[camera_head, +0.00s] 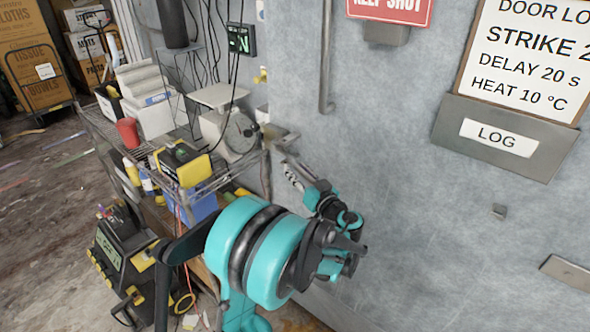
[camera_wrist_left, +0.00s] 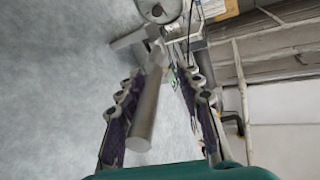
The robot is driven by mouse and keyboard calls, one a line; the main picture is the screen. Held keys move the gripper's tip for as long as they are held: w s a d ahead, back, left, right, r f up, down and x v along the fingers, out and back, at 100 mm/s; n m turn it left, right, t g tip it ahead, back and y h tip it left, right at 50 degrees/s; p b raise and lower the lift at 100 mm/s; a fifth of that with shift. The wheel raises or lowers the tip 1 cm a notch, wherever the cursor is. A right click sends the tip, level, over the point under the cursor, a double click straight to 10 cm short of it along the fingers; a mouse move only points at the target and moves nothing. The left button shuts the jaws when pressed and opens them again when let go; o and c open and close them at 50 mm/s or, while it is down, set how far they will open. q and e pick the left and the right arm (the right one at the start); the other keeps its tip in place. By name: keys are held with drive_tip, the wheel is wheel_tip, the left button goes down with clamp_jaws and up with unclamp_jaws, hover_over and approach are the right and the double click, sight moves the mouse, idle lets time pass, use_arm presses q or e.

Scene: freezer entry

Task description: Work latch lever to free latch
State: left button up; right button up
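The latch lever is a grey rounded bar (camera_wrist_left: 148,105) in the left wrist view, joined at its far end to a grey bracket (camera_wrist_left: 134,39) by the wall. In the head view the grey latch (camera_head: 280,137) shows at the wall's left edge, partly hidden. My left gripper (camera_head: 289,168) is just below it. In the left wrist view my left gripper (camera_wrist_left: 158,80) is open. Its two dark fingers are on either side of the lever, with visible gaps. The lever's near end reaches back between the fingers. My right gripper is out of view.
A vertical grey handle (camera_head: 326,60) and a LOG holder (camera_head: 500,138) are on the wall. The wall right of my gripper is mostly bare.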

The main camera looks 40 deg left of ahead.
use_arm(q)
drive_tip(key=v, duration=1)
drive_tip(key=shift+s+d, duration=0.2)
drive_tip(key=shift+d, duration=0.1)
drive_tip(key=v, duration=0.8)
drive_tip(key=shift+w+d, duration=0.15)
drive_tip(key=shift+d, duration=0.35)
drive_tip(key=shift+b, duration=0.35)
drive_tip(key=shift+a, duration=0.1)
